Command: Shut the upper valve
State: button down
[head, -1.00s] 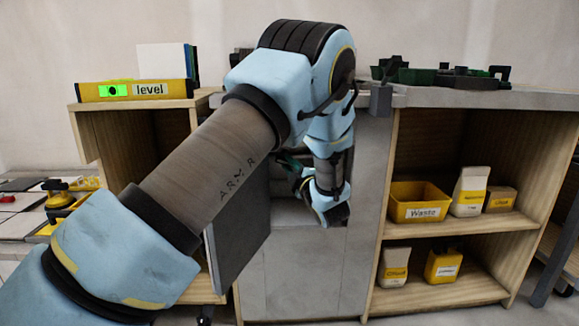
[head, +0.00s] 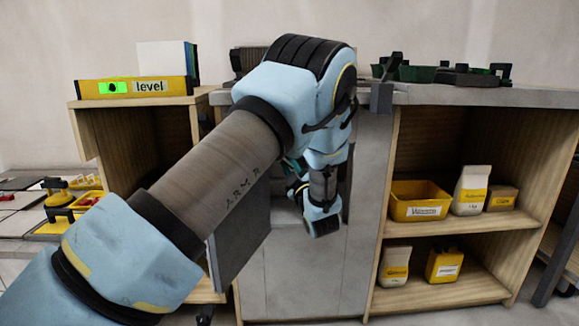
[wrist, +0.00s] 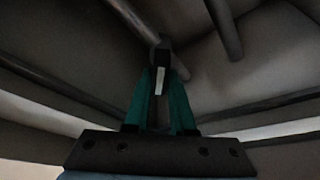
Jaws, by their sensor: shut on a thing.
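In the wrist view, my gripper (wrist: 160,88) has its two green fingers closed on a small dark valve handle (wrist: 163,56) with a pale stripe. The handle sits by a grey pipe (wrist: 133,20) that runs in from the upper left. I cannot tell from this view whether this is the upper valve or how far it is turned. In the head view, my gripper (head: 296,168) is inside the open cabinet under the counter. My arm covers most of that opening, and the valve is hidden there.
A grey cabinet door (head: 240,240) stands open beside my forearm. A second pipe (wrist: 225,30) hangs close by in the wrist view. A yellow level (head: 135,88) lies on the left cabinet. Tools lie on the counter (head: 450,95).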

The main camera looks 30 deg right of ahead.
jog(key=shift+w+a+f+m+h, duration=0.1)
jog(key=shift+m+h, duration=0.85)
jog(key=shift+m, duration=1)
jog(key=shift+s+a+f+m+h, duration=0.1)
jog(key=shift+m+h, duration=0.9)
jog(key=shift+m, duration=0.9)
jog(key=shift+w+a+m+h, duration=0.1)
jog(key=shift+m+h, duration=0.85)
jog(key=shift+m, duration=1.3)
jog(key=c, duration=0.8)
grip_release()
jog(key=shift+o, duration=0.2)
jog(key=p+v, duration=0.1)
jog(key=v, duration=0.9)
jog(key=shift+s+a, duration=0.2)
jog(key=shift+s, duration=0.1)
jog(key=shift+f, duration=0.1)
